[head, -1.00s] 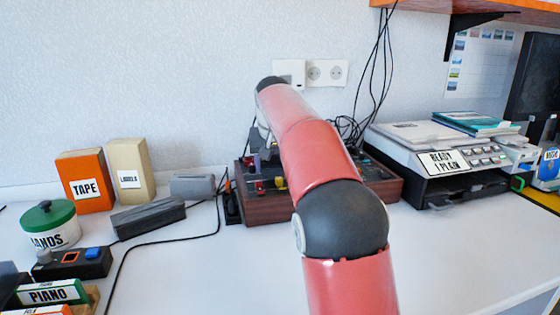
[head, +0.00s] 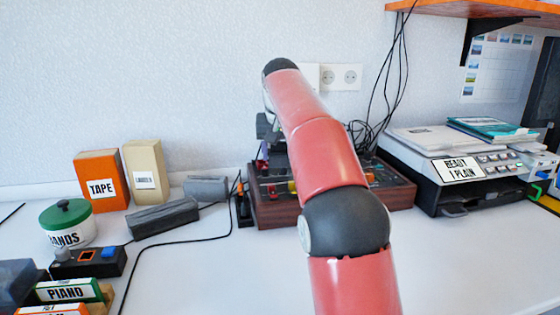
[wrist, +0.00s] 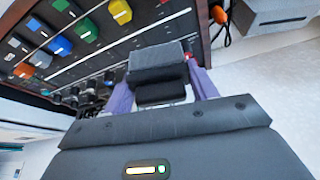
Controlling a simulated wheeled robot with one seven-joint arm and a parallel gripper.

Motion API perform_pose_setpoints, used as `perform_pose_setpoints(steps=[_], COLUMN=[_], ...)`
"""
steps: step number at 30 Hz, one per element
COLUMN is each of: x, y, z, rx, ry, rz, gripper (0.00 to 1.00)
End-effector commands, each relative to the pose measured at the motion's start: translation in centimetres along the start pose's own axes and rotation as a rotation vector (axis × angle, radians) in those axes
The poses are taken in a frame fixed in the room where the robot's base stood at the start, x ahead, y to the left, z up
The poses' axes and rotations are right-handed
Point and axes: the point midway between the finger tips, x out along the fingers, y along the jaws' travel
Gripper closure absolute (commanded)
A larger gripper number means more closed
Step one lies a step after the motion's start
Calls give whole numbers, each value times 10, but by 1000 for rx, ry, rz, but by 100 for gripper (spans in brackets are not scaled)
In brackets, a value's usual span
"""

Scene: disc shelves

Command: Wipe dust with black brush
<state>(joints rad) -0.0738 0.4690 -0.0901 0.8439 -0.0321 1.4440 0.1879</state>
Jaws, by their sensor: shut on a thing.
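My gripper (wrist: 161,74) has two purple fingers, shut on a dark grey-black block that appears to be the black brush (wrist: 154,55). The brush sits between the fingers, over or against the near edge of the mixer panel. Whether it touches the panel I cannot tell. The mixer (wrist: 85,40) has coloured slider caps and knobs in a brown frame; it also shows in the head view (head: 278,210), behind my red arm. My arm hides most of the gripper and the brush there. I cannot make out dust clearly.
A dark grey block (head: 162,218), a lighter grey block (head: 206,188), the TAPE box (head: 101,182) and a beige box (head: 146,172) stand left of the mixer. A printer (head: 455,172) is close on its right. Cables (head: 185,243) cross the white desk, whose front middle is clear.

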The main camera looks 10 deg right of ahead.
Motion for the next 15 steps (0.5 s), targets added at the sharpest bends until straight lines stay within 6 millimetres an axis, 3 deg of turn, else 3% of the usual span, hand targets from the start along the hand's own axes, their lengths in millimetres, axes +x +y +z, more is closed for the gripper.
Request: perform_pose_setpoints(steps=[15], x=[-12], y=[0], z=[-5], rx=[1], ry=[2], rz=[0], gripper=[68])
